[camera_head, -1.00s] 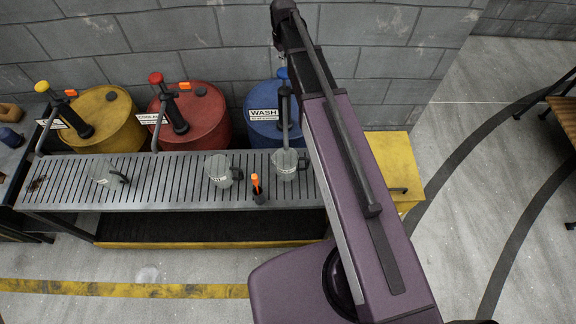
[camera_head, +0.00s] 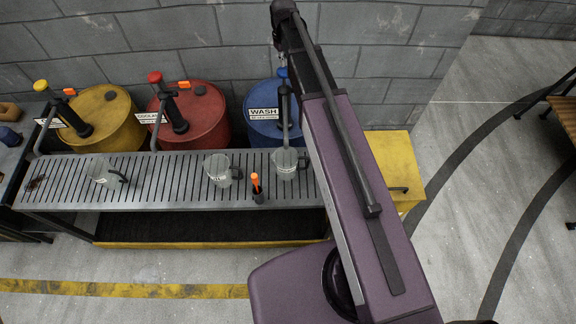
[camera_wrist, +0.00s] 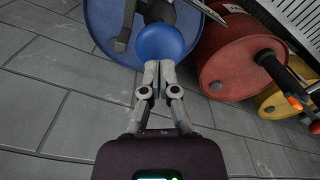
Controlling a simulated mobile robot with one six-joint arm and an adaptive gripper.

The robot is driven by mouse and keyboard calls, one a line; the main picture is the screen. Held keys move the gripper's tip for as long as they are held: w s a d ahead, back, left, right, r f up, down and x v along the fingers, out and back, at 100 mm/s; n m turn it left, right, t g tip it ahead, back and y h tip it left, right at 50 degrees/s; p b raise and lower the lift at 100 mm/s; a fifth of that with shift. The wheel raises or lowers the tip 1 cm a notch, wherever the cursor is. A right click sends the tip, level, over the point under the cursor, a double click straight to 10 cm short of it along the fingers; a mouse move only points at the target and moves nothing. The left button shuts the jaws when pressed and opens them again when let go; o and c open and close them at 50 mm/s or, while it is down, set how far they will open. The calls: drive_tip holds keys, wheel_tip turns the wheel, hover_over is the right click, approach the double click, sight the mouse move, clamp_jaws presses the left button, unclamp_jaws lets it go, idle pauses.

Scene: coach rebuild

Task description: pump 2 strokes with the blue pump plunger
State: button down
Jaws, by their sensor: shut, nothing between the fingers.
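The blue pump plunger shows as a round blue knob (camera_wrist: 160,43) in the wrist view, above the blue WASH drum (camera_wrist: 103,22). In the head view the knob (camera_head: 282,73) is small and partly behind my arm; the blue drum (camera_head: 262,130) stands below it against the wall. My gripper (camera_wrist: 158,66) is shut and empty, its fingertips together at the near edge of the knob. I cannot tell whether they touch it. In the head view the fingers are too small and covered to make out.
A red drum (camera_head: 205,120) and a yellow drum (camera_head: 112,125) with their own pumps stand left of the blue one. A slatted metal bench (camera_head: 150,185) in front holds several clear jugs and an orange-tipped item (camera_head: 256,184). A yellow cabinet (camera_head: 395,160) stands right of my arm.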

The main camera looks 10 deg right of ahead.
sight(284, 76)
drive_tip(key=shift+s+f+b, duration=0.1)
drive_tip(key=shift+f+b, duration=3.45)
drive_tip(key=shift+f, duration=0.1)
drive_tip(key=shift+r, duration=0.15)
idle(0.4)
drive_tip(key=shift+r+p, duration=3.9)
drive_tip(key=shift+p, duration=0.15)
drive_tip(key=shift+f+b, duration=1.3)
